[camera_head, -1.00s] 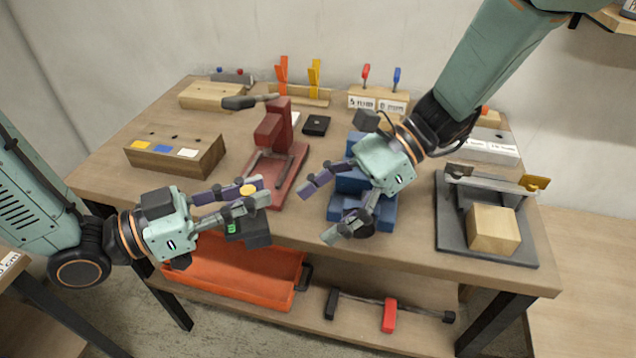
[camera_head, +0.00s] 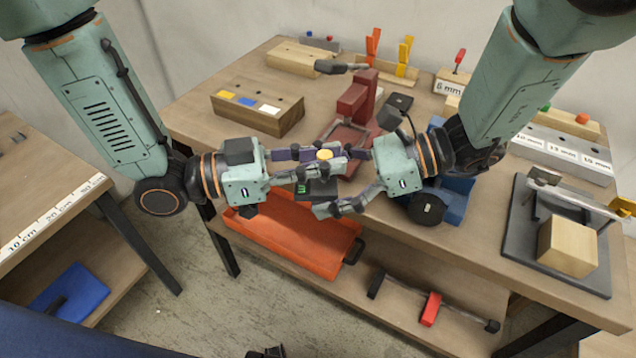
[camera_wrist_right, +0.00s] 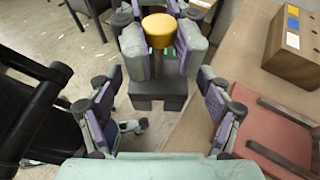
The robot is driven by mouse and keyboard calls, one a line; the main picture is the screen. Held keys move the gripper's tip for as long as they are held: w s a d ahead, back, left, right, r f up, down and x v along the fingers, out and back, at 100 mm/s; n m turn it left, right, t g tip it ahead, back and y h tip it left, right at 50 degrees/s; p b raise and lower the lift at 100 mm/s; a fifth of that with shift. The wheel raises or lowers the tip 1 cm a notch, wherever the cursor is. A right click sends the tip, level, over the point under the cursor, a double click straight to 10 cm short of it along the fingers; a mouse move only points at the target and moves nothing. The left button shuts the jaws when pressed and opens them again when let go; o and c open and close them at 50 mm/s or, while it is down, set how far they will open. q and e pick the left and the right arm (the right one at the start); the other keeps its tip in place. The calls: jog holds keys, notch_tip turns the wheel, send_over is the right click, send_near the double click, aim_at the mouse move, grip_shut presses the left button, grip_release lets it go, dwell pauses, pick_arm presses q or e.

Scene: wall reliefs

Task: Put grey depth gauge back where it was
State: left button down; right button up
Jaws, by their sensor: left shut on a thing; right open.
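The grey depth gauge (camera_head: 318,190) is a dark grey block with a small green display and a round yellow knob. My left gripper (camera_head: 334,160) is shut on it and holds it in the air in front of the bench's front edge. My right gripper (camera_head: 343,183) is open, its fingers pointing left, one finger on each side of the gauge's near end. In the right wrist view the gauge (camera_wrist_right: 160,95) and its yellow knob stand between my open right fingers (camera_wrist_right: 163,112), with a gap visible on both sides. Part of the gauge is hidden by fingers.
The bench holds a brown block with coloured labels (camera_head: 257,113), a red press (camera_head: 356,103), a blue stepped block (camera_head: 457,190) and a dark plate (camera_head: 525,240) with a wooden block. An orange tray (camera_head: 290,240) and a red-handled clamp (camera_head: 430,308) lie below. A ruler-marked table (camera_head: 35,190) is left.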

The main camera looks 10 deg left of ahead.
pick_arm(q)
jog(key=shift+w, duration=0.1)
pick_arm(e)
jog(key=shift+x, duration=0.8)
jog(key=c, duration=1.4)
pick_arm(q)
jog(key=c, duration=1.2)
grip_release()
pick_arm(e)
jog(key=shift+c, duration=0.4)
pick_arm(q)
jog(key=shift+o, duration=0.2)
jog(key=shift+a, duration=0.1)
jog(key=v, duration=1.1)
jog(key=shift+s+a, duration=0.25)
jog(key=shift+a, duration=0.05)
